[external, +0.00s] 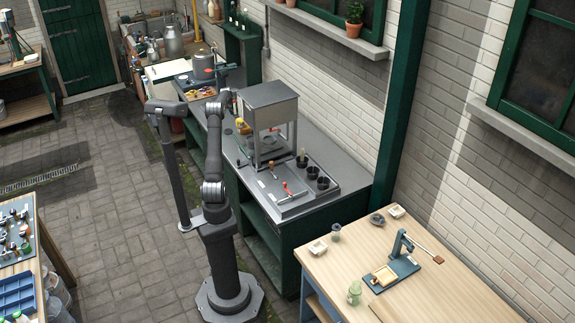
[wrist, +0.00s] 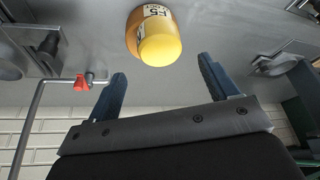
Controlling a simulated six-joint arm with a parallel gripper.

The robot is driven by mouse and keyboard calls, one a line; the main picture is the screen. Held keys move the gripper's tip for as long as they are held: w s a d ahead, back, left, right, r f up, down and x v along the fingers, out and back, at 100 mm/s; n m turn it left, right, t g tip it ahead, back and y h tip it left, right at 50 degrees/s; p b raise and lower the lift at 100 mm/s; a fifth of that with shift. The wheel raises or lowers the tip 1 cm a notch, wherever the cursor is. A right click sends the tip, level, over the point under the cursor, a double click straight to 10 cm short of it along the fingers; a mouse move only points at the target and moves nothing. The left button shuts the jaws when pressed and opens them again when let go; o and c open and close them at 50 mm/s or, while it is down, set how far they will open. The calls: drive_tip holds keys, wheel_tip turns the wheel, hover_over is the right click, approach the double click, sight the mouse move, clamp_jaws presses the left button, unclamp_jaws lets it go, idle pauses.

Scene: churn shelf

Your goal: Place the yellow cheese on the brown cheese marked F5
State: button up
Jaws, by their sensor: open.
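The yellow cheese (wrist: 162,46) is a short smooth cylinder at the top of the wrist view. The brown cheese (wrist: 133,36) with a white label reading F5 is directly against it and partly hidden by it; the yellow one appears to rest on the brown one. In the external view the yellow cheese (external: 239,122) shows small on the grey counter, with the brown cheese (external: 244,130) at its lower edge. My gripper (wrist: 163,78) is open and empty, its two blue fingers apart from both cheeses. The fingers are not clear in the external view.
A grey metal press-like frame (external: 270,98) stands on the counter beside the cheeses. A bent rod with a red clip (wrist: 81,82) is left of my fingers in the wrist view. A tray with dark cups (external: 318,178) lies at the counter's near end.

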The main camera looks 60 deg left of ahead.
sight(240, 120)
drive_tip(key=v, duration=0.5)
drive_tip(key=shift+f, duration=0.1)
drive_tip(key=x, duration=1.2)
drive_tip(key=shift+f, duration=0.35)
wheel_tip(240, 120, up, 3)
drive_tip(key=shift+r, duration=0.8)
